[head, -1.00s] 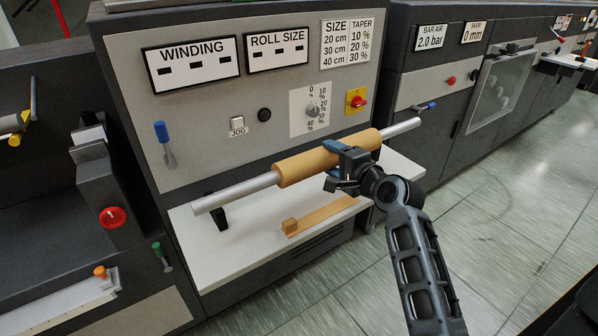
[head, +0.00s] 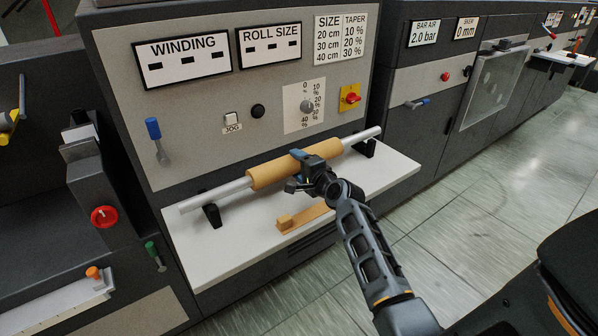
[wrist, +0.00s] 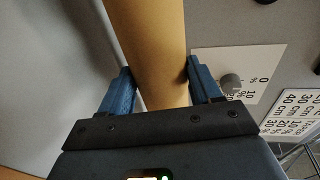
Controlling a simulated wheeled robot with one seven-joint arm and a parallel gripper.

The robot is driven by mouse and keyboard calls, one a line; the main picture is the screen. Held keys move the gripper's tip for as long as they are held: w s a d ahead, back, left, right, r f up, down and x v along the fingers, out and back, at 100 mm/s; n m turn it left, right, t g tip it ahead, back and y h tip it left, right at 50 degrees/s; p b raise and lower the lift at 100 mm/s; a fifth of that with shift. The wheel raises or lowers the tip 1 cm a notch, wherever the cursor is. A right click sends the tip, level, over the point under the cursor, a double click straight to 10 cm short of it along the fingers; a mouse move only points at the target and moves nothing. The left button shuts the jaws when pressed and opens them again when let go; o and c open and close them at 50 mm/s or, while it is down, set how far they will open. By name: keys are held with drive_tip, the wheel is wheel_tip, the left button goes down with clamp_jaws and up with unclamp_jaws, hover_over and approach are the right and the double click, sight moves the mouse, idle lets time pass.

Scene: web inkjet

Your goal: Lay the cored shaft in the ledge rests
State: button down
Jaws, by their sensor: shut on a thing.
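The cored shaft (head: 222,190) is a silver bar with a tan cardboard core (head: 270,174) around its middle. It lies roughly level over the white ledge (head: 240,248) in the head view. My gripper (head: 303,160) is shut on the core, and its blue fingers (wrist: 160,90) sit on either side of it in the wrist view. Two black rests stand on the ledge: the left rest (head: 212,215) is under the shaft's left part, and the right rest (head: 366,148) is near its right end. I cannot tell whether the shaft touches them.
A tan wooden piece with a block at one end (head: 303,217) lies on the ledge in front of the shaft. The grey machine panel with a blue lever (head: 153,129), a dial (head: 307,106) and a red knob (head: 350,98) rises close behind.

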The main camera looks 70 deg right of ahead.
drive_tip(key=shift+d+f, duration=0.1)
drive_tip(key=shift+f, duration=0.45)
drive_tip(key=shift+f, duration=0.15)
drive_tip(key=shift+c, duration=2.4)
unclamp_jaws()
drive_tip(key=shift+f, duration=0.1)
drive_tip(key=shift+s, duration=0.1)
drive_tip(key=v, duration=1.2)
drive_tip(key=shift+b, duration=0.35)
